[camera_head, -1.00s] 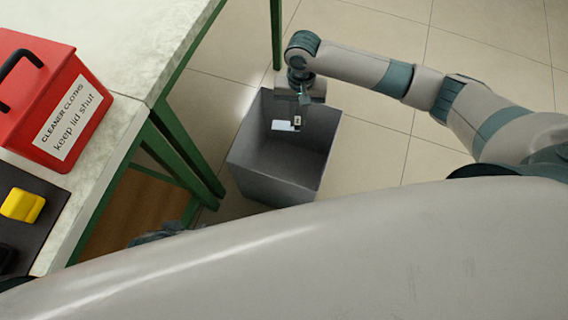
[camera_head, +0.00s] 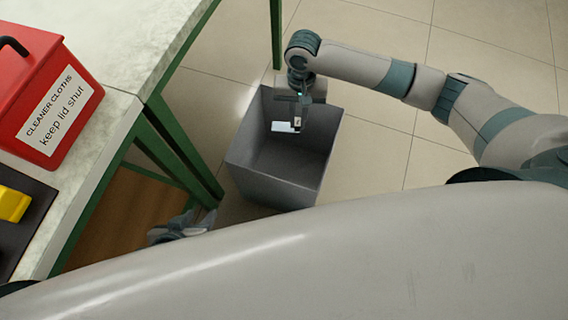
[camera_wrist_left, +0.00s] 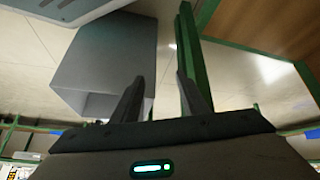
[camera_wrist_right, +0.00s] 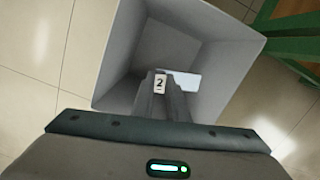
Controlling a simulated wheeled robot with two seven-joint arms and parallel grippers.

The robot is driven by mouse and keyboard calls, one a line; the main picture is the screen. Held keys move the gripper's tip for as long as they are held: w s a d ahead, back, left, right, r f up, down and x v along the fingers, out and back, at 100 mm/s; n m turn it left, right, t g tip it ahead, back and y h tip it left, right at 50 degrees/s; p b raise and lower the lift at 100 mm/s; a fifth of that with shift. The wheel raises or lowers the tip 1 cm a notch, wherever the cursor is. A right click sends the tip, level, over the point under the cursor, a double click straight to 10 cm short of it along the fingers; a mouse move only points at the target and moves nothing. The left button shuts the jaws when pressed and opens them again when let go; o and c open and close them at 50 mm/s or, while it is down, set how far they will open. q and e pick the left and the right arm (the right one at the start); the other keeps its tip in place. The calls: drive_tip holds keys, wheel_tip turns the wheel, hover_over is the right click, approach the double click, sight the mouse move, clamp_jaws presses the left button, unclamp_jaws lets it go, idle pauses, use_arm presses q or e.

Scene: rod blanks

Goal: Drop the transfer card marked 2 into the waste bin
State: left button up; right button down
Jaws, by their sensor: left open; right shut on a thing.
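The waste bin (camera_head: 270,182) is a grey open-topped box on the floor beside the table. My right gripper (camera_head: 298,122) reaches over the bin from its far side, fingers pointing down into the opening. It is shut on the transfer card marked 2 (camera_wrist_right: 160,84), whose white tag with a black 2 shows between the fingertips in the right wrist view. A pale flat piece shows beside the tag; I cannot tell whether it belongs to the card. My left gripper (camera_wrist_left: 160,100) is open and empty. In the left wrist view the bin's outer side (camera_wrist_left: 105,55) is beyond it.
A table (camera_head: 110,35) with green legs stands left of the bin. On it are a red box (camera_head: 45,95) labelled "CLEANER CLOTHS keep lid shut" and a yellow object (camera_head: 12,204) on a dark mat. Tiled floor is clear right of the bin.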

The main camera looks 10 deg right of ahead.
wheel_tip(320, 180, down, 2)
drive_tip(key=b, duration=0.3)
drive_tip(key=shift+f, duration=0.15)
drive_tip(key=f+b, duration=0.1)
drive_tip(key=b, duration=0.1)
drive_tip(key=shift+f+b, duration=0.25)
drive_tip(key=shift+b, duration=0.1)
use_arm(q)
drive_tip(key=w+d+r+t+h, duration=0.2)
drive_tip(key=w+d+r+t, duration=0.1)
drive_tip(key=r+t, duration=0.2)
drive_tip(key=w+d+r+t+h, duration=0.2)
drive_tip(key=w+d+r+t, duration=0.2)
drive_tip(key=r, duration=0.5)
drive_tip(key=shift+w+d+r+m+t, duration=0.2)
drive_tip(key=shift+d+m+t, duration=0.1)
drive_tip(key=shift+t, duration=0.7)
use_arm(e)
drive_tip(key=shift+f, duration=0.1)
drive_tip(key=c, duration=1.7)
unclamp_jaws()
drive_tip(key=shift+o, duration=0.2)
use_arm(q)
drive_tip(key=shift+f, duration=0.1)
